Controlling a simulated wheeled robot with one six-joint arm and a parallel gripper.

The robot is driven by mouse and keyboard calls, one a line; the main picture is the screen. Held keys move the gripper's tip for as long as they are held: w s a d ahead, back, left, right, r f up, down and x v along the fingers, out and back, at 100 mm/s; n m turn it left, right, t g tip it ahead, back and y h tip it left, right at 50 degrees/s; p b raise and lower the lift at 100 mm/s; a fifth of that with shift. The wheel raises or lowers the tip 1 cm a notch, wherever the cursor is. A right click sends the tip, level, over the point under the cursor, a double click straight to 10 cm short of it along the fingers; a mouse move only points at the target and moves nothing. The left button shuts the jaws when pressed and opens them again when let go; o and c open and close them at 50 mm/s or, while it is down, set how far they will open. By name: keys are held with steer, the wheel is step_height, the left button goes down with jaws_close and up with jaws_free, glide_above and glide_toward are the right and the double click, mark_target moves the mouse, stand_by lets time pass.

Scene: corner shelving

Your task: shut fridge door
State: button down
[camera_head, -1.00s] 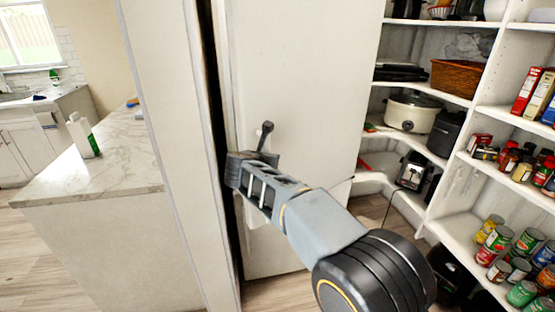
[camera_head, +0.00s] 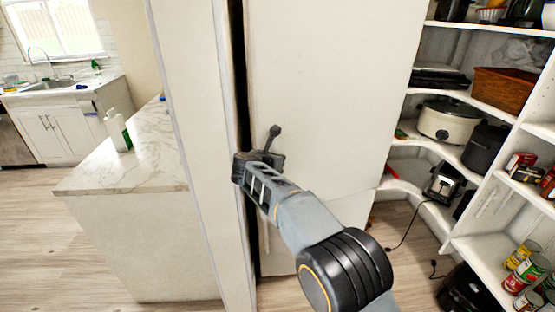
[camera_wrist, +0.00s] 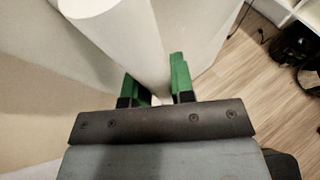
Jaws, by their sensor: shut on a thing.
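The fridge door (camera_head: 330,90) is a tall plain white panel in the middle of the head view. A dark narrow gap (camera_head: 241,70) runs down its left side, beside a white upright panel. My gripper (camera_head: 244,167) is at the door's left edge, about mid-height in the picture. In the wrist view, my gripper's green fingers (camera_wrist: 157,88) are on both sides of a white bar (camera_wrist: 125,45), which looks like the door handle. The gripper is shut on it. Its far end is hidden behind my wrist. The fridge's inside cannot be seen.
A marble counter (camera_head: 125,160) with a white bottle (camera_head: 118,131) stands on the left. Corner shelves (camera_head: 465,165) hold a slow cooker (camera_head: 447,120), a basket (camera_head: 505,88) and cans. Cords lie on the wooden floor (camera_head: 400,232) at right. Open floor (camera_head: 50,240) shows at left.

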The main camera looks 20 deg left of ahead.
steer(key=shift+a, duration=0.1)
steer(key=c, duration=1.2)
jaws_free()
steer(key=shift+s+a, duration=0.1)
steer(key=shift+s, duration=0.1)
steer(key=shift+o, duration=1.1)
steer(key=shift+w, duration=0.1)
steer(key=b+v, duration=0.2)
steer(key=v, duration=1.1)
steer(key=shift+s+r, duration=0.2)
steer(key=shift+s, duration=0.15)
